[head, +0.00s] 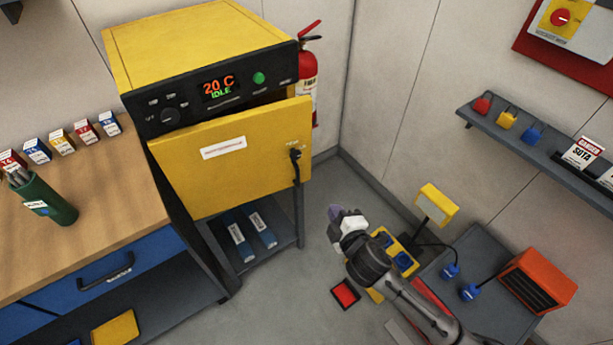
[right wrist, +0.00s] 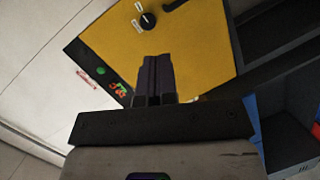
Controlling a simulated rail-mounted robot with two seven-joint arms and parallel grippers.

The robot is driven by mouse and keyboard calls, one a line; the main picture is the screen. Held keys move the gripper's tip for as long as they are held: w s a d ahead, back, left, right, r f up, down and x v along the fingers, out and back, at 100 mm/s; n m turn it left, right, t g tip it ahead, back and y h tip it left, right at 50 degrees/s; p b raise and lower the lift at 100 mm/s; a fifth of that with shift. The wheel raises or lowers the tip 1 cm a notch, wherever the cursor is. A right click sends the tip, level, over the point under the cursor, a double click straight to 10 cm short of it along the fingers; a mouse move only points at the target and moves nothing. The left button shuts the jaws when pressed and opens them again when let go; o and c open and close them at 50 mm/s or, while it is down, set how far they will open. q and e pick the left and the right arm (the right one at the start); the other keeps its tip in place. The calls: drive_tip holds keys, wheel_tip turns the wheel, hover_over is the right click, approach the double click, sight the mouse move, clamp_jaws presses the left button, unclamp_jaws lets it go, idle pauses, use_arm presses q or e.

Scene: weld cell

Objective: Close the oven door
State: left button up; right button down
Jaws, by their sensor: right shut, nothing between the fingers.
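The yellow oven (head: 190,45) stands on a dark stand against the back wall. Its yellow door (head: 235,165) is ajar, with its right side swung out from the body and a dark gap under the control panel. A black latch handle (head: 295,155) sits near the door's right edge; a black knob-like part of it shows in the right wrist view (right wrist: 148,20). My right gripper (head: 335,212) is shut and empty, to the right of and below the handle in the head view. In the right wrist view its fingers (right wrist: 154,75) overlap the yellow door. My left gripper is out of view.
A workbench (head: 110,200) with a green rod holder (head: 50,200) is at left. A fire extinguisher (head: 308,75) hangs behind the oven's right side. A grey cart (head: 480,250) with an orange unit (head: 538,278) stands at right.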

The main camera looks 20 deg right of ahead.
drive_tip(key=w+n+t+y+b, duration=0.2)
drive_tip(key=w+n+b, duration=0.1)
drive_tip(key=w+n, duration=0.15)
use_arm(q)
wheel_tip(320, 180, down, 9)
drive_tip(key=b, duration=0.4)
use_arm(e)
approach(300, 154)
drive_tip(key=shift+n, duration=0.35)
drive_tip(key=w, duration=0.5)
drive_tip(key=w+a, duration=0.1)
drive_tip(key=w, duration=0.1)
drive_tip(key=shift+w+f, duration=0.2)
drive_tip(key=shift+f, duration=0.1)
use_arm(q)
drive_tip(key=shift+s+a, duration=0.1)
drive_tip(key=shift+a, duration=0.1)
use_arm(e)
drive_tip(key=shift+d, duration=0.1)
